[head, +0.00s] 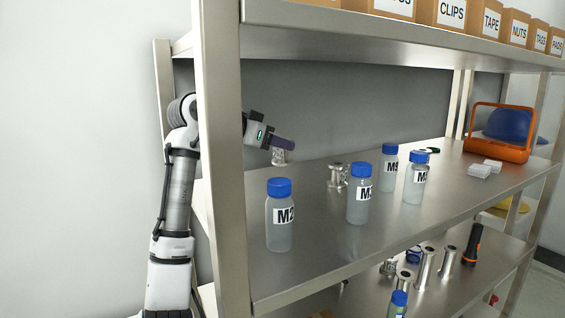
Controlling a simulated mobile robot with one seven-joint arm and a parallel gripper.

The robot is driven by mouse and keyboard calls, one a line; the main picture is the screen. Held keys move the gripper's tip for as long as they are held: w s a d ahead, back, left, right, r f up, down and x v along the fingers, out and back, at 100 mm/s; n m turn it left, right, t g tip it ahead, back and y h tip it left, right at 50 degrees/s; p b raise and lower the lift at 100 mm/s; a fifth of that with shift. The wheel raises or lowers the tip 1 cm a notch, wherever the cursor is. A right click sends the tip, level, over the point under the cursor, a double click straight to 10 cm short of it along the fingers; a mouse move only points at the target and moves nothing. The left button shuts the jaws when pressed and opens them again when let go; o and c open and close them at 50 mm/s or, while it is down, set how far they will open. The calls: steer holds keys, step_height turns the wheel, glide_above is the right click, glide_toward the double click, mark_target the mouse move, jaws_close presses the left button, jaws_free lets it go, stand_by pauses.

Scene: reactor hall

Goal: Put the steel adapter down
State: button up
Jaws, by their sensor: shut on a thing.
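My gripper (284,144) reaches in from the left over the back of the middle shelf (330,258). It is shut on the steel adapter (279,157), a small shiny metal piece whose lower part shows under the jaws. Its upper part is hidden by the fingers. The adapter is at or just above the shelf surface; I cannot tell if it touches.
Blue-capped bottles stand on this shelf, including M2 (280,217) in front of my gripper. Other steel fittings (337,175) stand to its right. An orange carrier (497,146) is at the far right. A shelf post (224,160) stands in front of my arm. Labelled boxes line the upper shelf.

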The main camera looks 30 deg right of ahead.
mark_target(274, 163)
steer(key=shift+f+p, duration=0.6)
steer(key=shift+f, duration=2)
steer(key=shift+f, duration=0.1)
steer(key=shift+f, duration=0.1)
steer(key=o, duration=1.2)
steer(key=shift+r, duration=0.2)
steer(key=b+v, duration=0.4)
steer(key=v, duration=0.8)
steer(key=shift+b, duration=0.3)
steer(key=shift+s, duration=0.1)
